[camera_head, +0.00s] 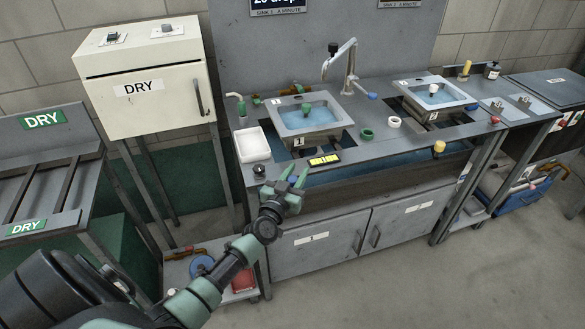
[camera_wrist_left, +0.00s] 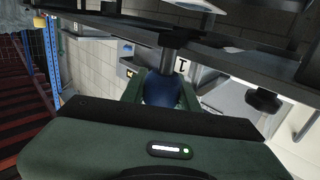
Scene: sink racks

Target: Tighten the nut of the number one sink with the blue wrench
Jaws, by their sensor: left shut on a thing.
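A second sink (camera_head: 436,93) with blue water is on the right. My left gripper (camera_head: 291,179) is in front of the counter's front edge, below the left sink. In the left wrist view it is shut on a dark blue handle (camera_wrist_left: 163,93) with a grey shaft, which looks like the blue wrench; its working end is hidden. I cannot make out the nut. My right gripper is not in view.
A white basin (camera_head: 252,145), a yellow-and-black block (camera_head: 324,160), a green ring (camera_head: 366,134) and a white ring (camera_head: 394,122) are on the counter. A DRY cabinet (camera_head: 150,85) stands left. Closed cupboard doors (camera_head: 325,245) are below. The floor in front is clear.

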